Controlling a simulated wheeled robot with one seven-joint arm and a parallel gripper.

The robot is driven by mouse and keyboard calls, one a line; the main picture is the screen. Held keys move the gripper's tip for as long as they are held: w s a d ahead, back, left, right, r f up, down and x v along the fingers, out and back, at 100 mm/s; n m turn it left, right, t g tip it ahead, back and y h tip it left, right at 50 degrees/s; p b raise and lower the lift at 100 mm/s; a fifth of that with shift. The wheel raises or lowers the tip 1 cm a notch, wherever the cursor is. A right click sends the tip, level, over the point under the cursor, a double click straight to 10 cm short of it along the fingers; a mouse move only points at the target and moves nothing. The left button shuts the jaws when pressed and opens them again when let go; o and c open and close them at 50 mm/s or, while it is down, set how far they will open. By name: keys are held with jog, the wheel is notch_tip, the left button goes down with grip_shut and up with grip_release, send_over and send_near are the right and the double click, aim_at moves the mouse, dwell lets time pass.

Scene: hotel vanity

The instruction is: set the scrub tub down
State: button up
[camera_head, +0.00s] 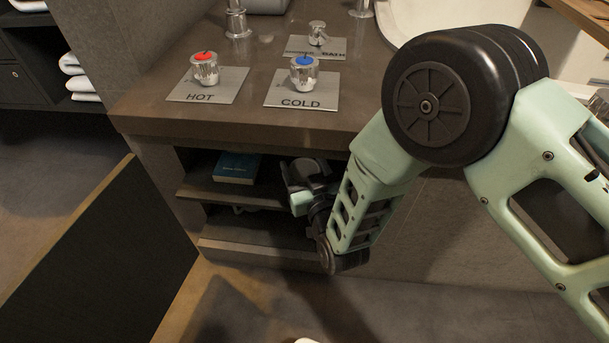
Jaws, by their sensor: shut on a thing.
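My gripper (304,180) reaches into the open cabinet under the vanity counter, near the right end of the upper shelf (215,193). It is shut on the scrub tub. The tub itself cannot be made out, as the gripper body and the dark of the cabinet hide it. The fingertips are also not clear. I cannot tell whether the tub touches the shelf.
A blue book (237,167) lies on the shelf left of my gripper. The counter (150,110) overhangs close above. A dark door panel (100,265) stands at left. HOT (205,70) and COLD (303,74) taps stand on the counter. Folded towels (82,78) sit far left.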

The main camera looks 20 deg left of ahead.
jog(key=shift+w+f+b, duration=0.1)
jog(key=shift+f+b, duration=0.25)
jog(key=shift+f, duration=0.45)
jog(key=shift+w+r, duration=0.1)
jog(key=o, duration=1)
jog(key=shift+o, duration=0.2)
